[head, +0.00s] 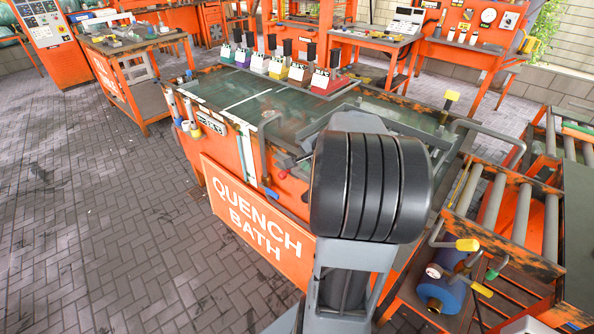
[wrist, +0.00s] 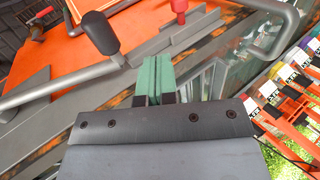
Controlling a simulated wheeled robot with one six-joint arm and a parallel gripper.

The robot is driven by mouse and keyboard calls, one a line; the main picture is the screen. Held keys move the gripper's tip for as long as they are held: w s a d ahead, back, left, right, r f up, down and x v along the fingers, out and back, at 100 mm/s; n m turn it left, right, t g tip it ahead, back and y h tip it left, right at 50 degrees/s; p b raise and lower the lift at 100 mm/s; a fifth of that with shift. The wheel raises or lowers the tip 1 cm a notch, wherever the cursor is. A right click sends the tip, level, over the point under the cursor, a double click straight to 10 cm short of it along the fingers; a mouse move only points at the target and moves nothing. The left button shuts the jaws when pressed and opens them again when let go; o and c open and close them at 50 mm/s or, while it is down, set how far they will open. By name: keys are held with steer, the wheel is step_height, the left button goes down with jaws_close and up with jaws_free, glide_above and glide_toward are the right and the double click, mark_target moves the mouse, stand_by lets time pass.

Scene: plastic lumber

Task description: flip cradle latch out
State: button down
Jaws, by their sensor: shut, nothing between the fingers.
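My gripper (wrist: 158,70) shows in the wrist view with its two green fingers together and nothing between them. It is over the grey rail at the edge of the quench bath. A lever with a black knob (wrist: 100,34) stands to the left of the fingertips, apart from them. A red-knobbed lever (wrist: 179,6) is farther up, also apart. I cannot tell for sure which of them is the cradle latch. In the head view, my arm's black joint hides the gripper and part of the grey cradle frame (head: 345,107). A yellow-tipped handle (head: 452,95) stands at the bath's right.
The orange quench bath (head: 258,220) fills the middle. Several coloured blocks with black handles (head: 290,73) line its far edge. A bent grey pipe (wrist: 285,30) curves close to the right of the gripper. A roller conveyor (head: 494,200) is at right. The brick floor at left is clear.

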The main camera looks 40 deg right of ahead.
steer(key=b, duration=0.1)
glide_toward(296, 176)
steer(key=a+f, duration=0.3)
steer(key=a, duration=0.1)
steer(key=shift+w+a+f, duration=0.1)
steer(key=shift+w+f, duration=0.2)
steer(key=shift+w, duration=0.45)
steer(key=shift+w+a+f, duration=0.1)
steer(key=shift+w+f, duration=0.2)
steer(key=shift+w, duration=0.5)
steer(key=shift+w+f, duration=0.35)
steer(key=shift+w, duration=0.4)
